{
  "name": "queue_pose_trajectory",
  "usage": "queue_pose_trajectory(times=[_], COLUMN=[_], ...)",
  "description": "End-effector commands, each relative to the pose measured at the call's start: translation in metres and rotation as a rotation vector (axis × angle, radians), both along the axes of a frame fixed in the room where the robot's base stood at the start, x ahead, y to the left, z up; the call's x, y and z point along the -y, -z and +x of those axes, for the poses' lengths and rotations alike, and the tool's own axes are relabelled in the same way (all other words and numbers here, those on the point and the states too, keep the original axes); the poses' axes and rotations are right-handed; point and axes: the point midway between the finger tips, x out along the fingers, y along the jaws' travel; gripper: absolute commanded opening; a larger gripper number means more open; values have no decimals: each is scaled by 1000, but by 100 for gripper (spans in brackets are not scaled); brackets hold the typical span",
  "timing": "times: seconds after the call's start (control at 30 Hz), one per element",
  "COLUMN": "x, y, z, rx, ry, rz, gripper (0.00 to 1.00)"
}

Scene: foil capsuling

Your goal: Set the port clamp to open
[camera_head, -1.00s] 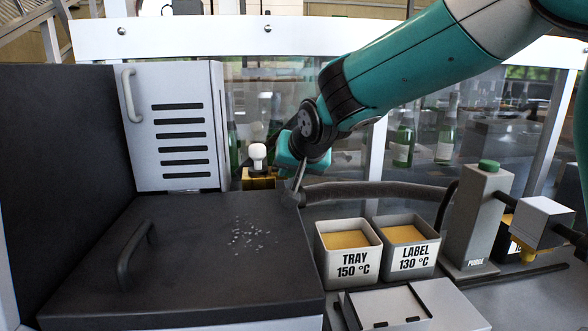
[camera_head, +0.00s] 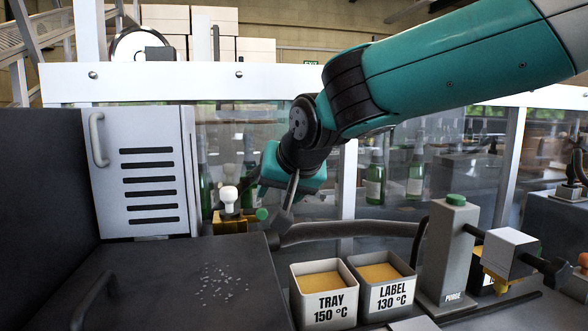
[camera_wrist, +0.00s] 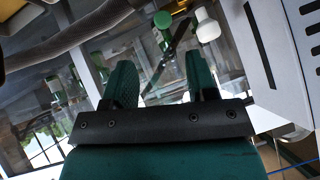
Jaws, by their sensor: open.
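My gripper (camera_wrist: 160,66) is open, its two teal fingers apart in the wrist view with nothing held between them. Beyond the fingers is a brass block (camera_head: 230,224) with a white knob (camera_head: 228,197) and a green knob (camera_head: 262,214). A dark slim lever (camera_wrist: 172,48) shows between the fingertips, beside the green knob (camera_wrist: 162,20) and white knob (camera_wrist: 207,26). I cannot tell which part is the port clamp, or its setting.
A grey hose (camera_head: 350,228) runs right from near the gripper. Two wax pots, TRAY (camera_head: 323,308) and LABEL (camera_head: 390,296), stand at front right. A vented white panel (camera_head: 145,170) is at left, clear guarding behind.

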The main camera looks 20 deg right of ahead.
Motion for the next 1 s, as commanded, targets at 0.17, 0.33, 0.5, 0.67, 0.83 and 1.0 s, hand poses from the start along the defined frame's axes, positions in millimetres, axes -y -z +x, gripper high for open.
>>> queue_pose_trajectory(times=[0.17,0.33,0.5,0.67,0.83,1.0], x=[1,3,4,4,4,4], y=[-30,-48,-55,-56,-56,-56], z=[-32,-51,-59,-60,-60,-60], rx=[4,3,0,-1,-1,-1], ry=[-3,-2,0,0,0,0], rz=[1,0,0,0,0,0], gripper=[52,52,52,52,52,52])
